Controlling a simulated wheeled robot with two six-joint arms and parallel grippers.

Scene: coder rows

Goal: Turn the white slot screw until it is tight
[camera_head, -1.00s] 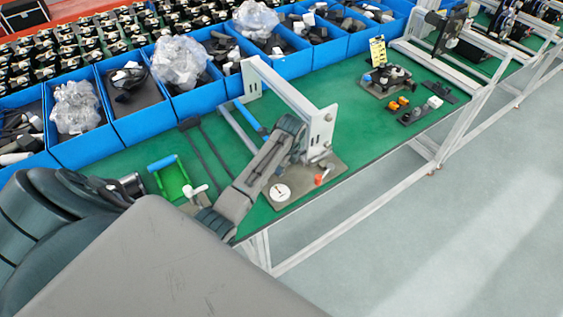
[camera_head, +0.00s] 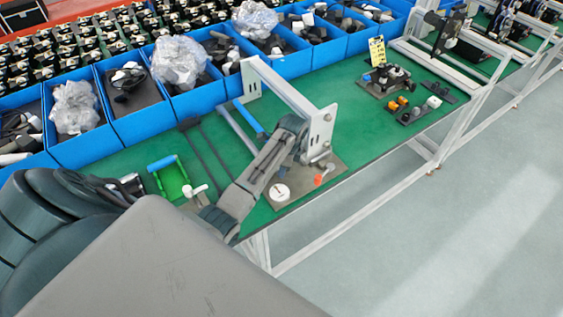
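The white slot screw (camera_head: 280,192) shows as a round white disc with a small dark mark, at the front of a grey-brown plate (camera_head: 300,187) on the green bench. My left arm reaches in from the left, its grey forearm rising beside the screw to a wrist near the upright metal bracket. My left gripper (camera_head: 301,149) is past the wrist, behind and above the screw; its fingers are too small and covered to read. I cannot tell whether it touches anything. My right gripper is not in view.
A small orange-red part (camera_head: 319,180) stands right of the screw. The metal bracket (camera_head: 318,128) rises behind it. A green and blue fixture (camera_head: 170,178) and a white-handled clamp (camera_head: 194,190) lie left. Blue bins (camera_head: 133,118) line the back. The bench edge is close in front.

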